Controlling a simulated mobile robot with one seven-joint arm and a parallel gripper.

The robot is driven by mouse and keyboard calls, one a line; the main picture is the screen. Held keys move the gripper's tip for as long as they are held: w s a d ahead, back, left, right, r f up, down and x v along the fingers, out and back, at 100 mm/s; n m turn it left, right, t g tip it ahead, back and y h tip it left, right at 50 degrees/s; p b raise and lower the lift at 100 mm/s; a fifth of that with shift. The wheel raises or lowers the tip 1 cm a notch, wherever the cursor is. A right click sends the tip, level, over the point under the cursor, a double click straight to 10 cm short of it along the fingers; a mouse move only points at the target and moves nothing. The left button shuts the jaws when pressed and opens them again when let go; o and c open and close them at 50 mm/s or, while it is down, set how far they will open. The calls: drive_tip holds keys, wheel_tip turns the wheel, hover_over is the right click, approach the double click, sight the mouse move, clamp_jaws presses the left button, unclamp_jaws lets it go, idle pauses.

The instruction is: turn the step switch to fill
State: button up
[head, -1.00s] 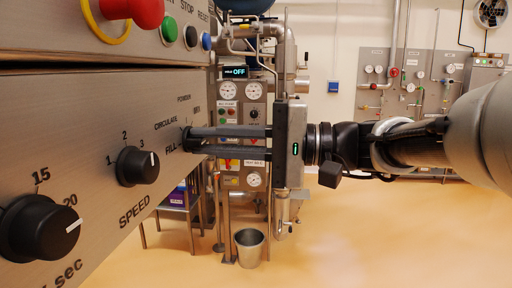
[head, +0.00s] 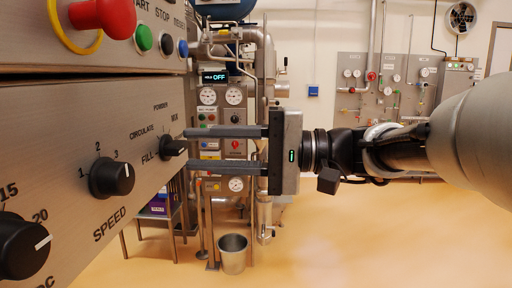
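The step switch is a small black knob (head: 173,147) on the steel panel (head: 60,130) at left. The labels FILL, CIRCULATE, POWDER and MIX are arranged around it. I cannot tell clearly which label it points to. My gripper (head: 189,149) comes in from the right with its two dark fingers spread, one above and one below the knob's level. The fingertips are just right of the knob. The gap between them is empty and they do not appear to press on the knob.
The SPEED knob (head: 112,178) and a larger timer knob (head: 24,248) sit lower left on the same panel. A red emergency button (head: 104,14), a green button (head: 142,38) and other buttons are above. A steel bucket (head: 233,254) stands on the open floor.

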drive_tip(key=s+d+p, duration=0.1)
drive_tip(key=d, duration=1.4)
drive_tip(key=shift+s+a, duration=0.1)
drive_tip(key=s+a+f+m+h, duration=0.1)
drive_tip(key=s+a+f+h, duration=0.1)
drive_tip(key=s+f+h, duration=0.45)
drive_tip(key=s+a+f+h, duration=0.1)
drive_tip(key=s+f+h, duration=0.15)
drive_tip(key=f, duration=0.65)
drive_tip(key=s+d+f+n+t+h, duration=0.15)
drive_tip(key=d+f+t+h, duration=0.25)
drive_tip(key=d+f+h, duration=0.4)
wheel_tip(320, 180, up, 24)
drive_tip(key=d+h+p, duration=0.1)
drive_tip(key=p, duration=2.2)
drive_tip(key=shift+w+d+r+p, duration=0.15)
drive_tip(key=shift+w+r+p, duration=0.05)
drive_tip(key=shift+w+p, duration=0.2)
